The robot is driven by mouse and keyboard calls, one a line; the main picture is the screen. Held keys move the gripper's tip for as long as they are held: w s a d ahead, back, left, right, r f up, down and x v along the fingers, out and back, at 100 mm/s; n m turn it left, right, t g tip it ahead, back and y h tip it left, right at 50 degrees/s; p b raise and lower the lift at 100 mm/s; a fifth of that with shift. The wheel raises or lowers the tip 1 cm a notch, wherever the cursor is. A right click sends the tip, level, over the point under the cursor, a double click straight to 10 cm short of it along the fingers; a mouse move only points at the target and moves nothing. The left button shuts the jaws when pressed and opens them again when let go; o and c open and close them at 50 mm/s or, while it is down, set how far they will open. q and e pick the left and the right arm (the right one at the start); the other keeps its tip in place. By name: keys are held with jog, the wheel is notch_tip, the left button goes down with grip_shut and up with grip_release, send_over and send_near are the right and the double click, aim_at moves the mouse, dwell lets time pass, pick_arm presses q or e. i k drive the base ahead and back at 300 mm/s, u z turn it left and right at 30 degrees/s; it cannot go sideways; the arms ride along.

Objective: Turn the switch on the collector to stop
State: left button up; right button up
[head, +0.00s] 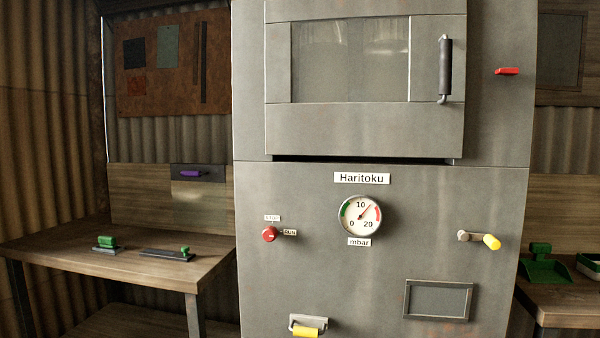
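The red round switch (269,234) is on the lower left front of the grey metal cabinet (400,275) in the head view. A small STOP label (272,217) is above it and a RUN label (290,232) is to its right. A small dark pointer at the switch seems to point right, toward RUN. A Haritoku plate (361,178) and a round mbar gauge (360,216) are to the right of the switch. The gauge needle points to the upper right, between 10 and 20. Neither of my grippers is in view.
A yellow-handled lever (491,241) sticks out at right, and a yellow handle (306,332) is below. The windowed door has a dark handle (445,68). A wooden bench (120,268) with green-handled items stands left; another bench (570,300) stands right. Nothing blocks the switch.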

aim_at(269, 234)
jog(key=u, duration=1.15)
jog(key=i, duration=1.3)
jog(key=z, duration=2.1)
